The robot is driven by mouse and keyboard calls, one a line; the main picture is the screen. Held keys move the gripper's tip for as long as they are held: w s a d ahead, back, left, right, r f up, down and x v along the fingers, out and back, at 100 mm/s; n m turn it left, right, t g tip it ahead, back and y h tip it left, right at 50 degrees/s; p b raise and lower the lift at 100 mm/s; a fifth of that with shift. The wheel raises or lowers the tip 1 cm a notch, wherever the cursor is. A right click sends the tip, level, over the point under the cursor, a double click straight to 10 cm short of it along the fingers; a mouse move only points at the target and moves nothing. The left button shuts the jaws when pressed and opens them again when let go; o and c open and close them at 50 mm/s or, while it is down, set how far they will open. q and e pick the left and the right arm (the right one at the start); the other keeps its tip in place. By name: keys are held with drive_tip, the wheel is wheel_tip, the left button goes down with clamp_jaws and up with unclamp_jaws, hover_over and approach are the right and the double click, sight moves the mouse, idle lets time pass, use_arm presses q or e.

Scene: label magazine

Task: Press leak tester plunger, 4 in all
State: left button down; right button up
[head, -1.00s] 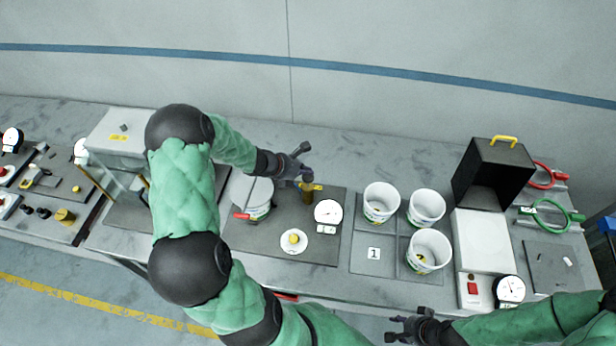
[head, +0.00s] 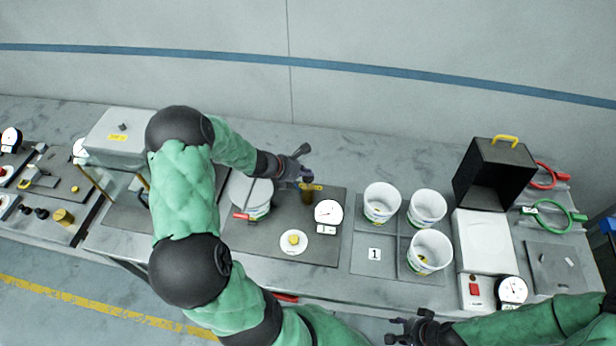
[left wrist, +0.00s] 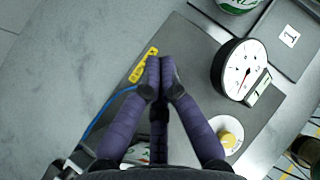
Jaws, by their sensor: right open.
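The leak tester plate (head: 275,247) carries a white-faced dial gauge (head: 328,211), a yellow knob on a white disc (head: 293,242) and a brass-coloured upright cylinder, seemingly the plunger (head: 308,194). My left gripper (head: 305,178) is at the top of this cylinder. In the left wrist view its purple fingers (left wrist: 160,75) meet at the tips and hide what lies beneath; contact cannot be told. The gauge (left wrist: 240,68) stands to their right there, and a yellow tag (left wrist: 144,65) to their left. My right gripper (head: 408,328) is open and empty at the bench's front edge.
A lidded white tub (head: 258,205) with a red handle stands left of the cylinder. Three open white tubs (head: 428,250) stand on a divided tray (head: 372,268) marked 1. A black open box (head: 492,180) and a white scale-like unit (head: 485,240) are further right.

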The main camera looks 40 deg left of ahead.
sight(305, 179)
use_arm(q)
drive_tip(key=shift+s+d+f+b, duration=0.1)
drive_tip(key=shift+f+b, duration=1.35)
drive_tip(key=shift+f, duration=0.3)
idle(1.4)
drive_tip(key=shift+r, duration=0.1)
drive_tip(key=shift+r+p, duration=1.95)
drive_tip(key=shift+r, duration=0.3)
drive_tip(key=shift+r+p, duration=2.1)
drive_tip(key=shift+r, duration=0.5)
drive_tip(key=shift+f, duration=0.1)
